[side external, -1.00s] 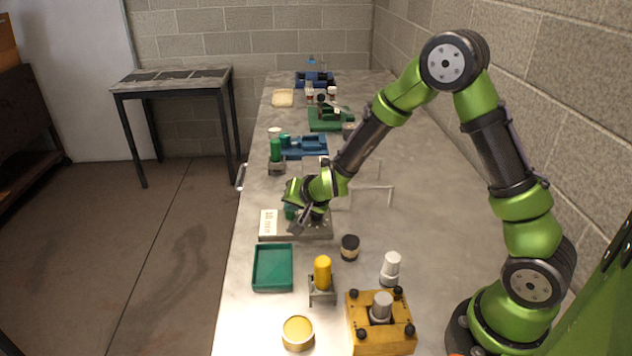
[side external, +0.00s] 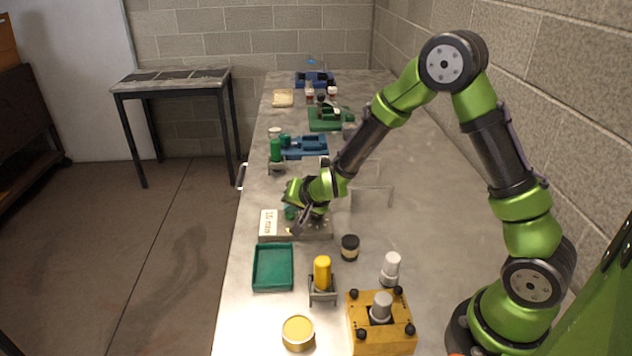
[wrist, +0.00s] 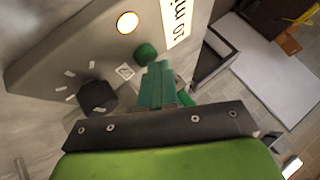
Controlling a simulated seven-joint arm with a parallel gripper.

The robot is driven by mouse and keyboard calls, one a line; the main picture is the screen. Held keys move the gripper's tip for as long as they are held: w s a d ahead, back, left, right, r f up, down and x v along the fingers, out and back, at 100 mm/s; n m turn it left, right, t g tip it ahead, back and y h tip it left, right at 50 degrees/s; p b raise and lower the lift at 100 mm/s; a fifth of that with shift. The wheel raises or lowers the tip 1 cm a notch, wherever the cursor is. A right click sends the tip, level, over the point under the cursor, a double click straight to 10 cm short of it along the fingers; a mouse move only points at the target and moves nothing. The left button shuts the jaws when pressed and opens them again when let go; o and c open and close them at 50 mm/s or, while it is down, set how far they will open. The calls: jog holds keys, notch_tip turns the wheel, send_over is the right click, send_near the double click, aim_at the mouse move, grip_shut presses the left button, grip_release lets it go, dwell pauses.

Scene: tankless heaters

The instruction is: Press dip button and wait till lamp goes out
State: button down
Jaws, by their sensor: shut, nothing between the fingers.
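The grey control panel (side external: 318,231) lies on the bench under my gripper (side external: 297,228). In the wrist view the panel (wrist: 60,50) carries a round lamp (wrist: 127,22), bright with an orange rim, so it looks lit. Below it is a green button (wrist: 146,53), and to the lower left a black knob (wrist: 97,97) with tick marks. A white label (wrist: 180,18) reads "10 mi", cut off. My gripper's green fingers (wrist: 155,72) are shut and empty, their tips right at the button's lower edge. I cannot tell whether they touch it or whether it is pressed in.
A green tray (side external: 257,269), a black-capped jar (side external: 350,248), a yellow bottle in a stand (side external: 322,272) and a yellow fixture (side external: 383,338) stand in front. Blue (side external: 305,147) and green (side external: 327,121) fixtures stand behind. The bench's right middle is mostly clear, except for a thin metal frame (side external: 372,207).

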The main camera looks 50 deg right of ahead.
aim_at(293, 215)
jog(key=shift+r, duration=0.65)
jog(key=shift+r, duration=0.1)
jog(key=shift+r, duration=2.4)
